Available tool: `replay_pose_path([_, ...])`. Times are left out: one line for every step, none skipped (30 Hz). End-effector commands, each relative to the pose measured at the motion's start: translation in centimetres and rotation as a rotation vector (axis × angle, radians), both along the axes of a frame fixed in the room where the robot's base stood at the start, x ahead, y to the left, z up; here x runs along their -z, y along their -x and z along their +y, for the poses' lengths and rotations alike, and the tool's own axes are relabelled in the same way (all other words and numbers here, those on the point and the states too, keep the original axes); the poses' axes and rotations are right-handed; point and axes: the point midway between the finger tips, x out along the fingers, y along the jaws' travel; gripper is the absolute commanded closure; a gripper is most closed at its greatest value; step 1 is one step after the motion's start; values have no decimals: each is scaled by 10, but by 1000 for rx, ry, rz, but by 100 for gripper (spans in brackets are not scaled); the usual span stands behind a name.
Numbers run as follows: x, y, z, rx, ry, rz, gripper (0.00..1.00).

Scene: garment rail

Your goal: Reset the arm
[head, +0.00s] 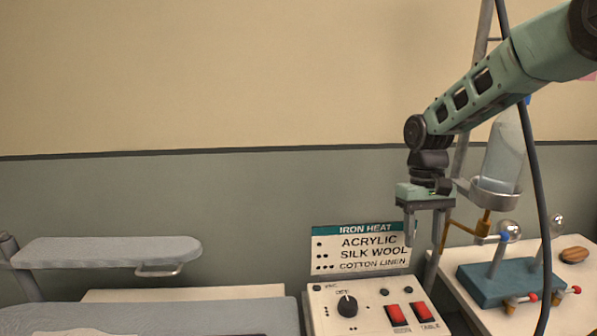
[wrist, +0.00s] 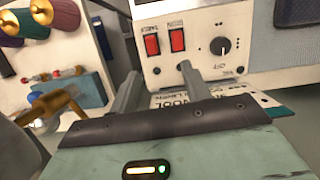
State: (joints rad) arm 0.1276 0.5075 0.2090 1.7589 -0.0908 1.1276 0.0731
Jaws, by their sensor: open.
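My arm reaches in from the upper right in the head view. My gripper (head: 424,240) points down, open and with nothing seen between its fingers. It is in front of the right end of the iron heat sign (head: 360,250), above the back of the white control box (head: 350,292). In the wrist view my gripper's two fingers (wrist: 158,78) stand apart, with the control box (wrist: 200,55) beyond them. The sign (wrist: 275,110) is partly hidden behind the gripper there.
Right of the gripper are a brass fitting (head: 461,229), a bottle (head: 505,150) in a ring holder and a blue block (head: 490,285) with metal balls. A dark cable (head: 535,180) hangs there. A padded sleeve board (head: 110,250) is at left; the wall area above it is clear.

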Motion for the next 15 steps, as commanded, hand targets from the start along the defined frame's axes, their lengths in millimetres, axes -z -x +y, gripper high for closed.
replay_pose_path([-2, 14, 24, -48, -11, -16, 53])
replay_pose_path([-3, 23, 38, -77, -19, -28, 53])
replay_pose_path([-4, 39, 59, -122, -30, -46, 53])
replay_pose_path([-4, 53, 75, -159, -40, -59, 53])
replay_pose_path([-5, 68, 91, -197, -49, -74, 53])
replay_pose_path([-4, 91, 110, -248, -61, -93, 53])
replay_pose_path([-3, 109, 123, -287, -70, -108, 53])
replay_pose_path([-2, 127, 134, -324, -78, -123, 53])
replay_pose_path([1, 151, 147, -374, -88, -143, 53])
replay_pose_path([3, 170, 154, -410, -95, -156, 53])
replay_pose_path([6, 186, 160, -442, -101, -170, 53])
replay_pose_path([9, 207, 165, -481, -106, -185, 53])
replay_pose_path([12, 221, 168, -506, -111, -198, 53])
replay_pose_path([15, 233, 170, -530, -114, -208, 53])
replay_pose_path([18, 248, 170, -556, -117, -219, 53])
